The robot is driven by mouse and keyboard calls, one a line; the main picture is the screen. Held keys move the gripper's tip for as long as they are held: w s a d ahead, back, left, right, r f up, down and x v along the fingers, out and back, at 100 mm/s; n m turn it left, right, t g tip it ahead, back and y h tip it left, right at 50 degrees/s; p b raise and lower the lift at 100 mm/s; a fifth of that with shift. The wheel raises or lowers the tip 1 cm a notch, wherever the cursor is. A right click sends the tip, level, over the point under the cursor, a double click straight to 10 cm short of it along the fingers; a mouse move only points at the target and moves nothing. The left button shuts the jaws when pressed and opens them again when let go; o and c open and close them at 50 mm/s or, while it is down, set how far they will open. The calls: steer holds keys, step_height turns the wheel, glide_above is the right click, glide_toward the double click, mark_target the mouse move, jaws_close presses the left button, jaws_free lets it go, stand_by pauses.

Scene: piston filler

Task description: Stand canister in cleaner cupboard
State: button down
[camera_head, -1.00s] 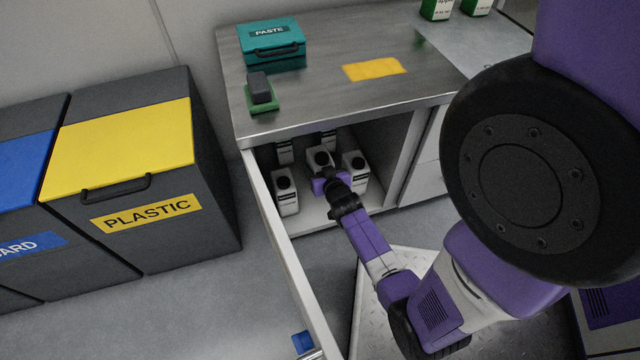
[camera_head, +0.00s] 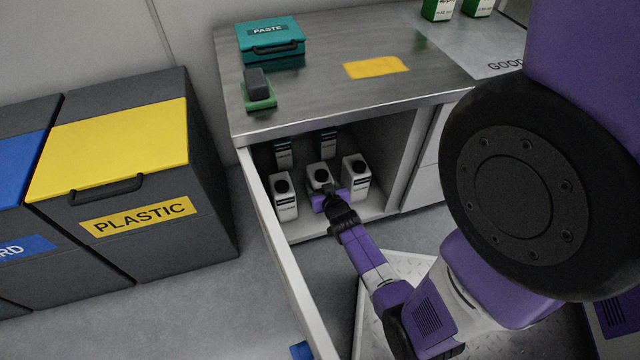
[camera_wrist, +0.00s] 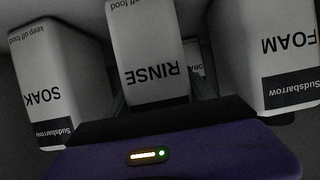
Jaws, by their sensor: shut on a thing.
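The open cleaner cupboard (camera_head: 313,225) is under the metal counter. My gripper (camera_head: 326,192) is inside its front part, shut on a white canister with a dark cap (camera_head: 318,174). In the wrist view that canister is labelled RINSE (camera_wrist: 150,55), its lettering upside down, between the gripper's fingers. It looks upright; I cannot tell whether its base touches the cupboard floor. White canisters stand on either side, at left (camera_head: 285,200) and right (camera_head: 357,175). The wrist view shows neighbours labelled SOAK (camera_wrist: 45,90) and FOAM (camera_wrist: 270,65).
Two more containers (camera_head: 283,152) stand at the cupboard's back. The open white door (camera_head: 287,265) projects forward, left of my arm. Bins (camera_head: 130,190) stand left.

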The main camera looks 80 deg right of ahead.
steer(key=shift+c, duration=1.8)
jaws_free()
steer(key=shift+f, duration=0.15)
steer(key=shift+s+a+r+p, duration=0.1)
steer(key=shift+a+r+p, duration=0.05)
steer(key=shift+r+p, duration=0.15)
steer(key=p+v, duration=0.5)
steer(key=v, duration=0.6)
steer(key=shift+a, duration=0.25)
steer(key=shift+s+r, duration=0.15)
steer(key=shift+s, duration=0.05)
